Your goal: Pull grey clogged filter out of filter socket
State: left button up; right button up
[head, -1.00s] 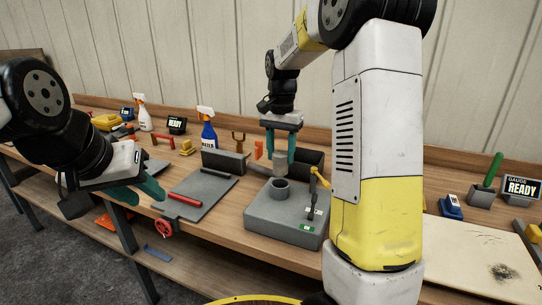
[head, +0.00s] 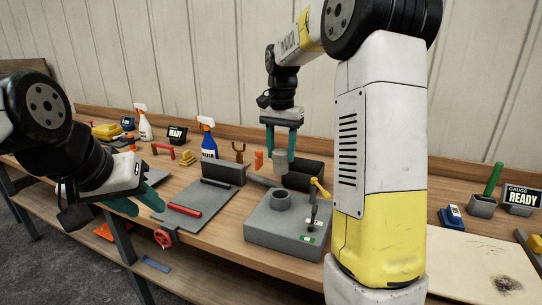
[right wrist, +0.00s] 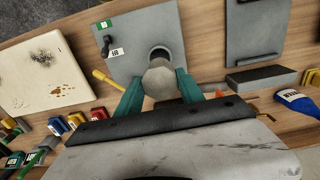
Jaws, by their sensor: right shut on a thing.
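The grey clogged filter (head: 281,161) is between the teal fingers of my right gripper (head: 279,150), which is shut on it. In the right wrist view the filter (right wrist: 160,79) shows between the fingertips of the gripper (right wrist: 159,88). The filter is above the table, clear of the filter socket (head: 281,200). The socket is a round grey collar with an open top on a grey block (head: 275,238). My left gripper (head: 140,201) is at the left, near the front table edge; its fingers look apart and hold nothing visible.
A grey plate with a red bar (head: 185,212) lies left. Spray bottles (head: 207,140) stand at the back.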

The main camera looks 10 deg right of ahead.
jog(key=shift+r, duration=0.15)
jog(key=shift+r, duration=1.35)
jog(key=shift+r, duration=1.5)
